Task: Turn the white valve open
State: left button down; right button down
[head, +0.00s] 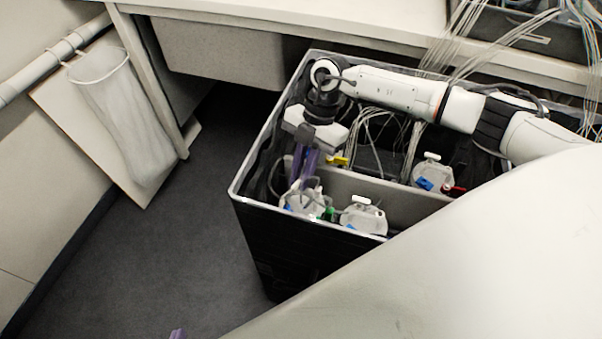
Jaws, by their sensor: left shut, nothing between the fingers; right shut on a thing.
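A dark, light-rimmed bin (262,150) holds several clear containers with white tops and coloured fittings. My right gripper (302,184) reaches down into its near left corner, purple fingers shut at the top of the left container (301,203). The white valve there is mostly hidden between the fingertips, so its turn angle cannot be told. Similar white handles show on the container to the right (362,200) and the one farther back (432,156). My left gripper (177,333) shows only a purple tip at the bottom edge, shut and empty, away from the bin.
A pale divider (390,191) crosses the bin. Thin tubes (500,40) run from the bin toward equipment on the white desk (300,12). A white bag (120,115) hangs at the left. The dark floor (150,250) left of the bin is clear.

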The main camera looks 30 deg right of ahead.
jog(key=shift+n, duration=0.7)
jog(key=c, duration=1.8)
grip_release()
jog(key=shift+w, duration=0.1)
jog(key=v, duration=1)
jog(key=shift+w+a+r, duration=0.15)
jog(key=shift+w+r, duration=0.05)
